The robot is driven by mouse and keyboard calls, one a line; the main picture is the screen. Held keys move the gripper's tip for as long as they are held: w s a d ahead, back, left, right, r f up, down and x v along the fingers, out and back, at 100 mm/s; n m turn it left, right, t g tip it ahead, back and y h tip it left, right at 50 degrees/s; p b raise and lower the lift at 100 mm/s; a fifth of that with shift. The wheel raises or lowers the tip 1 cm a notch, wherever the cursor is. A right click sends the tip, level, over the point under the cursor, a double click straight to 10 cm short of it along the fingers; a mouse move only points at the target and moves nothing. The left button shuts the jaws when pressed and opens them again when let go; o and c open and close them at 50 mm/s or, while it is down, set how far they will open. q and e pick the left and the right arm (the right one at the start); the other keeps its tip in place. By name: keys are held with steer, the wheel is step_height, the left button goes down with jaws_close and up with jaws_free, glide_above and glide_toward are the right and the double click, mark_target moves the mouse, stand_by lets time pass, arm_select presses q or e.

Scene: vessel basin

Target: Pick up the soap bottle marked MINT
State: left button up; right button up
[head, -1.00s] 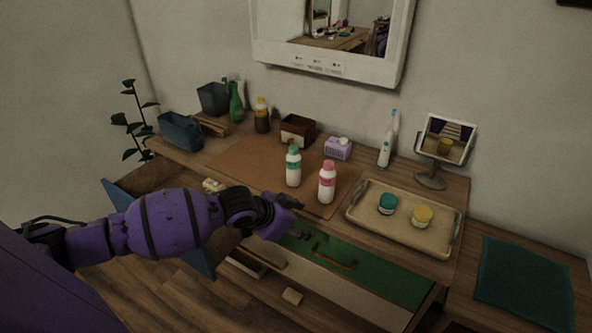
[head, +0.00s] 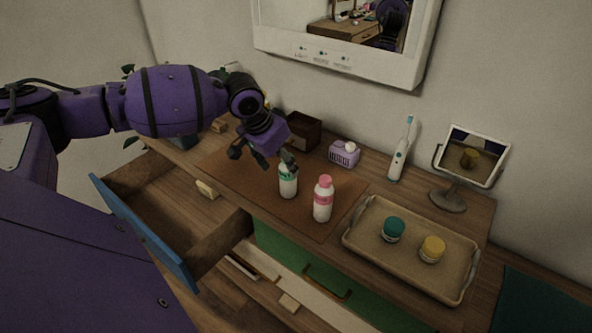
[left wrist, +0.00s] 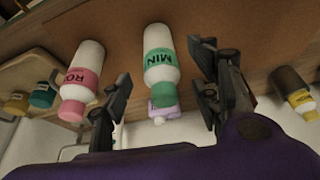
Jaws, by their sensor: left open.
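The MINT soap bottle is white with a green label and green cap. It stands upright on the brown mat in the head view (head: 288,182), its cap partly covered by my gripper. In the left wrist view the MINT bottle (left wrist: 160,65) appears upside down, between the two fingers, with "MIN" readable. My left gripper (head: 264,160) is open, just above and beside the bottle; its fingers also show in the left wrist view (left wrist: 163,92). A white bottle with a pink label and cap (head: 323,199) stands to the right; its label starts "RO" in the left wrist view (left wrist: 82,72). My right gripper is not seen.
A tan tray (head: 362,242) with a teal jar (head: 393,230) and a yellow jar (head: 432,249) lies to the right. A purple tissue box (head: 344,154), a toothbrush (head: 401,150) and a mirror (head: 472,158) stand behind. A blue-fronted drawer (head: 140,232) is open at left.

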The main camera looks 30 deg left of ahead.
mark_target(288, 177)
arm_select(q)
step_height(288, 177, down, 3)
steer(key=shift+w+d+r, duration=0.1)
steer(key=shift+d+r, duration=0.05)
steer(key=x, duration=0.3)
steer(key=shift+w+f, duration=0.3)
steer(key=shift+w, duration=0.05)
steer(key=shift+w+f, duration=0.15)
steer(key=shift+f, duration=0.15)
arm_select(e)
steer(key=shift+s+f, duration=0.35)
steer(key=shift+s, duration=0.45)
arm_select(q)
steer(key=shift+c, duration=0.2)
steer(key=shift+r, duration=0.1)
steer(key=c, duration=1.3)
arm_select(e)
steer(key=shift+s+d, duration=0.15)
